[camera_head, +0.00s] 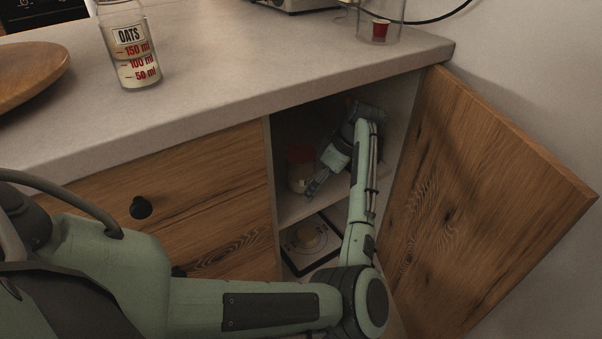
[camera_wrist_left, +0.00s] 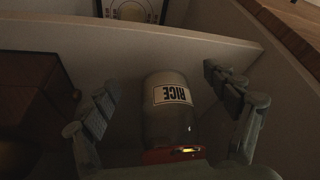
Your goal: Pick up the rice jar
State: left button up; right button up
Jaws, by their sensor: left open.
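The rice jar (camera_head: 299,176) stands on the upper shelf inside the open cabinet in the head view, with a red lid on top. In the left wrist view the jar (camera_wrist_left: 168,118) appears upside down, its RICE label readable and its red lid at the bottom. My left gripper (camera_head: 318,183) reaches into the cabinet from the right and is beside the jar. In the wrist view the left gripper (camera_wrist_left: 158,82) is open, with one finger on each side of the jar and gaps between. My right gripper is not in view.
The wooden door (camera_head: 480,200) stands open to the right of my arm. The counter (camera_head: 220,60) above holds an oats jar (camera_head: 131,50) and a wooden board (camera_head: 25,78). A kitchen scale (camera_head: 310,240) sits on the lower shelf. A dark box (camera_wrist_left: 30,90) shows at the left in the wrist view.

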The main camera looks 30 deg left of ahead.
aim_at(301, 175)
pick_arm(q)
jog(key=shift+a, duration=0.9)
jog(key=a, duration=0.4)
jog(key=shift+a+f, duration=0.1)
jog(key=shift+f, duration=0.45)
jog(key=c, duration=1.7)
jog(key=shift+w+r, duration=0.1)
jog(key=shift+c, duration=0.3)
jog(key=shift+a+r, duration=0.1)
